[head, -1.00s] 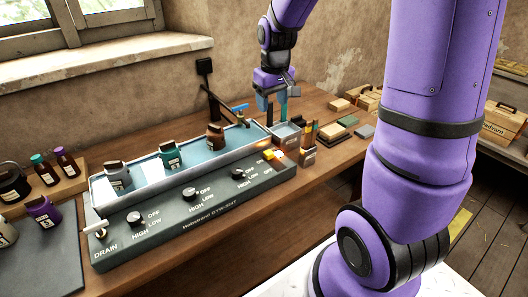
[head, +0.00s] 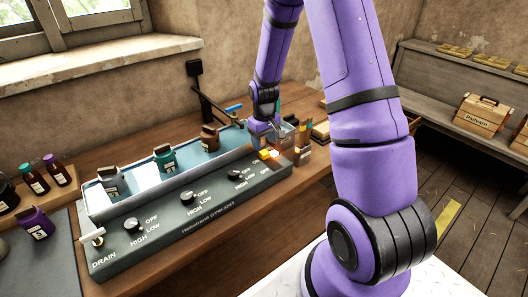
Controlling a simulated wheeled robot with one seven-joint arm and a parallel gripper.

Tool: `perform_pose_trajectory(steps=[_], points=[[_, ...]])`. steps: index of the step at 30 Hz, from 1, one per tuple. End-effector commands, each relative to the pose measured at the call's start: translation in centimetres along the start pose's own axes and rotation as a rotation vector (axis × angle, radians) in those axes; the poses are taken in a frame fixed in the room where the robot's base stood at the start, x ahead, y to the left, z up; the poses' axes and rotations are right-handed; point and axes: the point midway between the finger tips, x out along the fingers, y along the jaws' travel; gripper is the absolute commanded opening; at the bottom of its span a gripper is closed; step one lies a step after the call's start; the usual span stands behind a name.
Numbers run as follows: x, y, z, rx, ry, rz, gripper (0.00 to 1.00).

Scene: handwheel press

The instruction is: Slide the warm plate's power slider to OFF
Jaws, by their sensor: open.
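The warm plate (head: 205,213) is a long dark grey unit with a sloped front panel and a shallow, light-rimmed tray behind it. At the panel's right end is a small yellow and orange glowing part (head: 267,154), which looks like the power slider; its lettering is too small to read. My gripper (head: 268,138) is open, just behind and above that glowing part, at the tray's right end. Its fingertips are small and partly hidden, and I cannot tell whether they touch anything.
Three knobs and a white-handled DRAIN lever (head: 93,237) line the panel. A blue-handled tap (head: 234,108) stands behind. A small holder (head: 303,138) is close right of my gripper.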

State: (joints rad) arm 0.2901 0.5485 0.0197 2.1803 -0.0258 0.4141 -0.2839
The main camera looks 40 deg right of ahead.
Motion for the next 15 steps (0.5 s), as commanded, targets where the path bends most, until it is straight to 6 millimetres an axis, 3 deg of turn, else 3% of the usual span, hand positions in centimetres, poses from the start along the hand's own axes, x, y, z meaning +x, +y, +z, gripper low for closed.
perform_pose_trajectory(steps=[6,15], points=[[3.3,0.0,0.0,0.000,-0.002,0.000,0.57],[4.8,0.0,0.0,0.000,0.002,0.001,0.57]])
